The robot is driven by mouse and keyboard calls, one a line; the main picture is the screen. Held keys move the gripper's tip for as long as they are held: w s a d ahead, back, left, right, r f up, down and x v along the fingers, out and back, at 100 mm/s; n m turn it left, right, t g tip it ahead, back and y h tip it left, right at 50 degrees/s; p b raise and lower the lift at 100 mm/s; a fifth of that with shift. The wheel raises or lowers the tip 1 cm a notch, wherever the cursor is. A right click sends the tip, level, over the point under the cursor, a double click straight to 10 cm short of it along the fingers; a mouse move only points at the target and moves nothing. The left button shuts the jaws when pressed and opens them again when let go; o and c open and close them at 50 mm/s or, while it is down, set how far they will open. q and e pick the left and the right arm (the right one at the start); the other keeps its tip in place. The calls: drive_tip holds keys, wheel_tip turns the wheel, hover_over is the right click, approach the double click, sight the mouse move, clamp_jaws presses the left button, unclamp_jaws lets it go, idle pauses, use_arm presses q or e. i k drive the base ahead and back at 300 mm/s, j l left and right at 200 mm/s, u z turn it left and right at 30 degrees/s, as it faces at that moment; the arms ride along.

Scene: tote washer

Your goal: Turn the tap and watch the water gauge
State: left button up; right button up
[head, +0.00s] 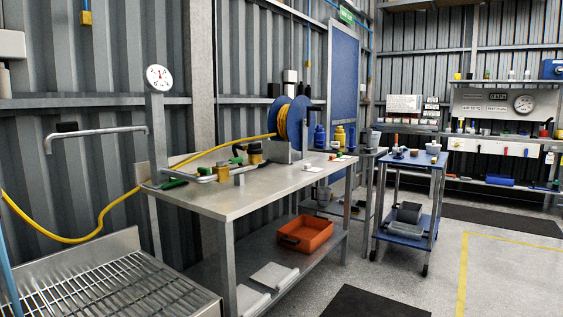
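A round white gauge (159,77) with a dial stands on a grey post at the left end of the steel bench; its reading is too small to tell. Several green-handled parts that look like taps or valves lie along the back of the bench, among them a front one (174,184) and a rear one (236,160) beside brass-coloured fittings. A grey spout pipe (100,131) reaches left from the post over a slatted steel basin (110,296). I see no water flowing. Neither of my grippers is in view.
A yellow hose (100,222) runs from a blue reel (291,122) and hangs at the left. An orange tray (305,234) sits on the lower shelf.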

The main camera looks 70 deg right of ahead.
sight(238, 160)
drive_tip(key=k+j+z, duration=0.1)
drive_tip(key=z, duration=1.9)
